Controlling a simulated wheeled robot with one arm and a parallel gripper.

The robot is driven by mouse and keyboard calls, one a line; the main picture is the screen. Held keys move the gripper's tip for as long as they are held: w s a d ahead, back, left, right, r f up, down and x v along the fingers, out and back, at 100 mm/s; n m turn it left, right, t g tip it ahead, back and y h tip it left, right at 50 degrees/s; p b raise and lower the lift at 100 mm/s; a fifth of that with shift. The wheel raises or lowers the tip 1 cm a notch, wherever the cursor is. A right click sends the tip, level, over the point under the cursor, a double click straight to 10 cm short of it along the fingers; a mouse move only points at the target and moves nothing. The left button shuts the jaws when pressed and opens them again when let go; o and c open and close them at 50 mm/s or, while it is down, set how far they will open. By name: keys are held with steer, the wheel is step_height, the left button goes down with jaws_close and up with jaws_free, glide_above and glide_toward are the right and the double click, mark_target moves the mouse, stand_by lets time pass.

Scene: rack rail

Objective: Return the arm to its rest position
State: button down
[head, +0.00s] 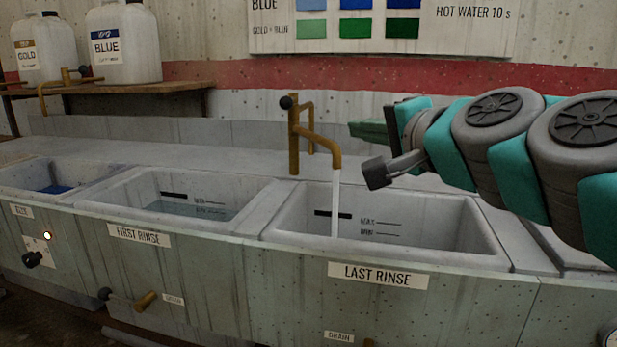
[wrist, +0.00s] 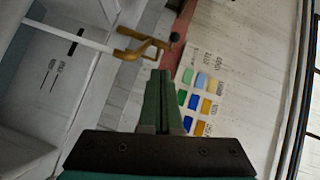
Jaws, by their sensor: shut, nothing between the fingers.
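My gripper (head: 356,129) reaches in from the right in the head view, above the last rinse basin (head: 480,240) and to the right of its brass tap (head: 294,135). Its green fingers are together and empty. In the wrist view my gripper (wrist: 160,73) points toward the wall, with the tap (wrist: 135,50) just beyond and left of the fingertips. The fingers look clear of the tap. A stream of water (head: 336,205) runs from the tap into the basin. The basin's floor is hidden by its front wall.
The first rinse basin (head: 130,190) holds some water, with a blue-filled basin (head: 20,177) farther left. GOLD (head: 40,55) and BLUE (head: 125,70) jugs stand on a wooden shelf (head: 140,88). A colour chart (head: 420,40) hangs on the wall behind.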

steer(key=s+a+f+n+g+h, duration=0.1)
steer(key=s+f+n+g, duration=0.35)
steer(key=f, duration=0.95)
steer(key=s+a+f+n+g+h, duration=0.1)
steer(key=s+a+f+n+g, duration=0.3)
steer(key=f, duration=1)
steer(key=s+d+f+n+g+h, duration=0.1)
steer(key=s+d+f+g, duration=0.3)
steer(key=s, duration=0.5)
steer(key=s+d+f+n+g+h, duration=0.1)
steer(key=s+d+f+g+h, duration=0.2)
steer(key=s+d+f, duration=0.5)
steer(key=shift+s+f+g+h, duration=0.2)
steer(key=shift+s+g+h, duration=0.2)
steer(key=shift+s+g, duration=0.5)
steer(key=shift+s+d, duration=0.1)
